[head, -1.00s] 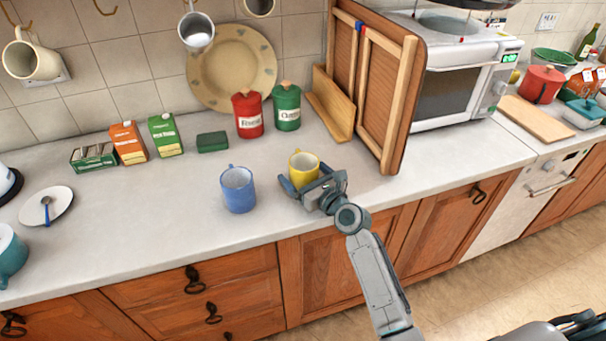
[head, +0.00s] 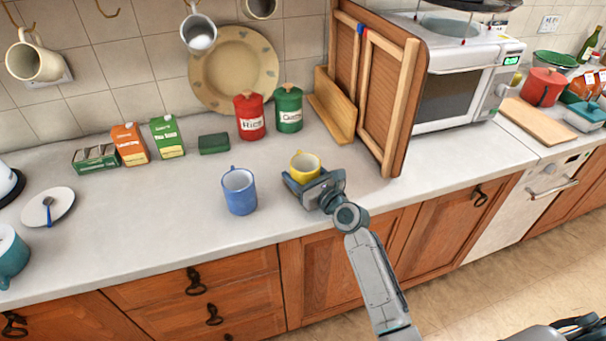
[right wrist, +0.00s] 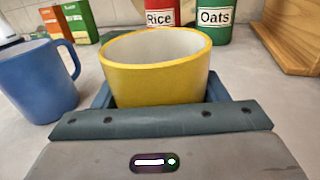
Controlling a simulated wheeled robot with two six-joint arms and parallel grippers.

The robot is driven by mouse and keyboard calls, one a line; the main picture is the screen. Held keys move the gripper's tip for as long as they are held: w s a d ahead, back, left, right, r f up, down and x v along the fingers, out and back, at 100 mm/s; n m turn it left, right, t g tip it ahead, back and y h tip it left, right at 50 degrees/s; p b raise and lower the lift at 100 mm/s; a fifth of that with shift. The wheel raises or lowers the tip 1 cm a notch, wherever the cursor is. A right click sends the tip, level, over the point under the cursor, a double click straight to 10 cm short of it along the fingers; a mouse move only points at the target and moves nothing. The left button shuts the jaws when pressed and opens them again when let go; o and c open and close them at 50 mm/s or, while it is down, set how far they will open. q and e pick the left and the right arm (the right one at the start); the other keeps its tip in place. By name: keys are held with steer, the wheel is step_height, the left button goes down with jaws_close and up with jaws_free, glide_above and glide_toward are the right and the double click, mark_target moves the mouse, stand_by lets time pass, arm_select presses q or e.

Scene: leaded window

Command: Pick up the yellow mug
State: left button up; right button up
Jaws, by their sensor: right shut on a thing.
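My left gripper is not in view.
A blue mug (head: 239,191) stands close to the left of the gripper. Red (head: 249,117) and green (head: 288,108) canisters stand behind. The counter (head: 140,215) is clear left of the blue mug.

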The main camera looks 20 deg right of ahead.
mark_target(298, 158)
steer(key=shift+r, duration=0.6)
step_height(298, 158, up, 2)
steer(key=shift+r+p, duration=0.2)
steer(key=shift+p, duration=0.15)
steer(key=s+a+r+b, duration=0.1)
steer(key=s+a, duration=0.2)
steer(key=s, duration=1.2)
steer(key=shift+s+a+b, duration=0.2)
steer(key=shift+s+b, duration=0.1)
steer(key=shift+s, duration=0.05)
steer(key=shift+r, duration=0.1)
